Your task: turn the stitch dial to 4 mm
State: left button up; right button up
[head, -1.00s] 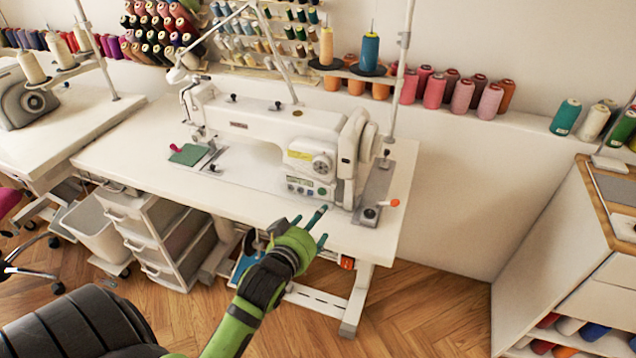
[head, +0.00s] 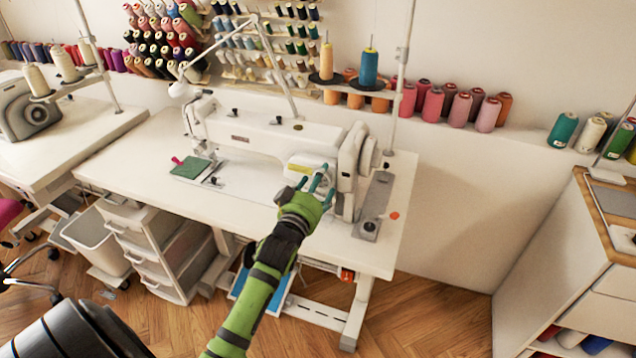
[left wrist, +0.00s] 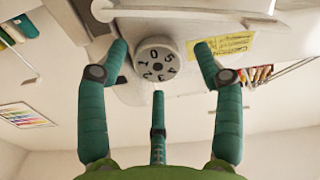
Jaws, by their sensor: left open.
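The stitch dial (left wrist: 157,60) is a round grey knob with dark digits around its face. It sits on the white sewing machine (head: 262,135). My left gripper (head: 315,184) is in front of the machine's right end in the head view and hides the dial there. In the left wrist view its three teal fingers (left wrist: 160,65) are spread open around the dial's outline, one on each side and one below. A gap shows between the fingers and the dial, and nothing is held. I cannot tell the distance in depth. My right gripper is out of view.
A yellow label (left wrist: 232,44) is beside the dial. The machine stands on a white table (head: 130,180) with a green cloth (head: 197,170) at its left. A thread stand pole (head: 402,90) rises at the right. Spools line the wall ledge behind.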

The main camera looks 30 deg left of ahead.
pick_arm(q)
jog(key=c, duration=1.1)
jog(key=shift+r, duration=0.2)
